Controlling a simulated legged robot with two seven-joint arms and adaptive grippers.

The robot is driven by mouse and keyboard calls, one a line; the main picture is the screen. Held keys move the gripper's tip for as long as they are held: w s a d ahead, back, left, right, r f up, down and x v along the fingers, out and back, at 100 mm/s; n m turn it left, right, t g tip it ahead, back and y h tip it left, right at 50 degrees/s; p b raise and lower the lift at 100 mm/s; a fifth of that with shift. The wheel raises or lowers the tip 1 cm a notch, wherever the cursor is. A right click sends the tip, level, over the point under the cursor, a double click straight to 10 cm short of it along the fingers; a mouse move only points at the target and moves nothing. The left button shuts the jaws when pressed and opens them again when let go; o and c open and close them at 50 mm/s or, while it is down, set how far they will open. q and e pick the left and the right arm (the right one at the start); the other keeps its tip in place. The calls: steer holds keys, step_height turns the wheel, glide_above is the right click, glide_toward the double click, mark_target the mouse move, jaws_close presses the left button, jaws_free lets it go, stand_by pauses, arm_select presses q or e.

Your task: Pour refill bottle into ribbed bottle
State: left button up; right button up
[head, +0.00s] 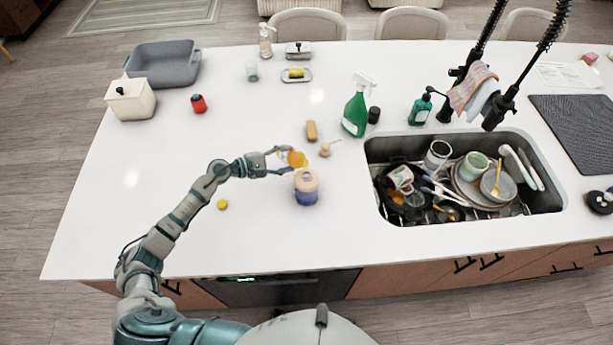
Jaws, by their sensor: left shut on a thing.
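My left gripper (284,163) reaches in from the left over the counter and is shut on an amber-yellow bottle (297,158), which looks like the refill bottle. The gripper hides part of it, and its exact tilt is hard to tell. A blue-purple jar-like bottle with a tan top (306,188), likely the ribbed bottle, stands upright on the counter, just in front of and below the amber bottle. Whether the two touch cannot be told. A small yellow cap (222,204) lies on the counter left of them. My right gripper is not in view.
The sink (465,215), full of dishes, is to the right. A green spray bottle (355,112), a tan block (311,131) and a small wooden-looking item (325,150) are behind. A red can (199,103) and white canister (130,100) stand left. The front-left white counter is mostly clear.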

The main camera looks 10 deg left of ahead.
arm_select(q)
steer(key=shift+s+d+r+n, duration=0.15)
steer(key=shift+s+d+n, duration=0.05)
steer(key=shift+n, duration=0.4)
steer(key=shift+s+d+r+n+g+h+b, duration=0.15)
steer(key=shift+n+g+h+b, duration=0.15)
steer(key=shift+n+h+b, duration=0.35)
steer(key=n+b, duration=0.1)
steer(key=b, duration=0.1)
steer(key=w+f+n+b, duration=0.1)
steer(key=n, duration=0.1)
steer(key=a+n+h+b, duration=0.1)
steer(key=b, duration=0.1)
steer(key=shift+w+f+n+b, duration=0.15)
steer(key=shift+f+n+b, duration=0.15)
steer(key=shift+f+n, duration=0.05)
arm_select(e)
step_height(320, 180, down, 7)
arm_select(q)
steer(key=shift+w+a+f+n+h+b, duration=0.15)
steer(key=shift+f+n+h+b, duration=0.3)
steer(key=shift+n, duration=0.45)
steer(key=shift+f+n+b, duration=0.15)
steer(key=shift+n+b, duration=0.15)
steer(key=shift+b, duration=0.05)
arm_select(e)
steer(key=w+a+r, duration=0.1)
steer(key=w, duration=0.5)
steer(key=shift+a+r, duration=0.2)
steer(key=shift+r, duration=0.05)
